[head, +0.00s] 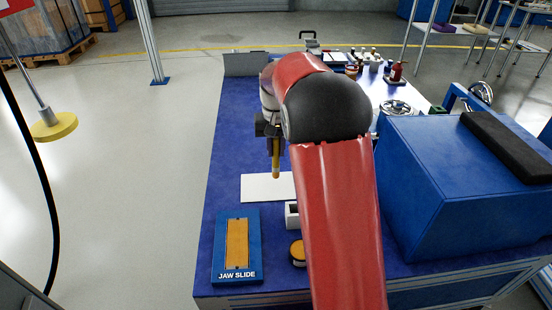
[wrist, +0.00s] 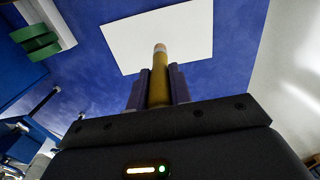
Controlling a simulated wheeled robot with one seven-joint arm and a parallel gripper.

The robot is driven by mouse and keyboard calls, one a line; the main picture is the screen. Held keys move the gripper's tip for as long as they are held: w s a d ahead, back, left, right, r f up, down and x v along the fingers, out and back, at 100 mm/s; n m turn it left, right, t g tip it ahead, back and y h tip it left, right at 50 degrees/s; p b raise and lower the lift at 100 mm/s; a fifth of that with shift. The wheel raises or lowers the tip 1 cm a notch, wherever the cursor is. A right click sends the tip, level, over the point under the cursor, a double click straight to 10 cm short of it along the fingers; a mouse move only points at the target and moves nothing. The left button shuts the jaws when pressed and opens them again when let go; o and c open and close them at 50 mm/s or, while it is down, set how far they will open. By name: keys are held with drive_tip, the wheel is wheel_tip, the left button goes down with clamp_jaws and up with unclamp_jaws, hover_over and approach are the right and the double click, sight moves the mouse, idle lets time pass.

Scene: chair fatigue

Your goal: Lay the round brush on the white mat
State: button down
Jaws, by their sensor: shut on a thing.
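My gripper (head: 275,138) is shut on the round brush (head: 276,163), a yellow-brown rod pointing downward. In the wrist view the brush (wrist: 159,75) stands between the two dark fingers (wrist: 158,90), with a paler tip at its far end. The white mat (head: 258,188) lies flat on the blue bench top, partly hidden by my red arm. The mat also shows in the wrist view (wrist: 165,30), beyond the brush tip. The brush looks to be above the mat's far edge; I cannot tell the exact gap.
A blue JAW SLIDE board (head: 221,252) lies at the near left of the bench. A small white holder (head: 291,216) and a yellow-topped jar (head: 297,250) stand beside my arm. A large blue box (head: 455,190) fills the right. The bench left of the mat is clear.

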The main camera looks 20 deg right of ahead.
sight(276, 158)
drive_tip(key=shift+f, duration=1.85)
drive_tip(key=shift+f, duration=0.15)
drive_tip(key=c, duration=1.3)
unclamp_jaws()
drive_tip(key=shift+o, duration=0.2)
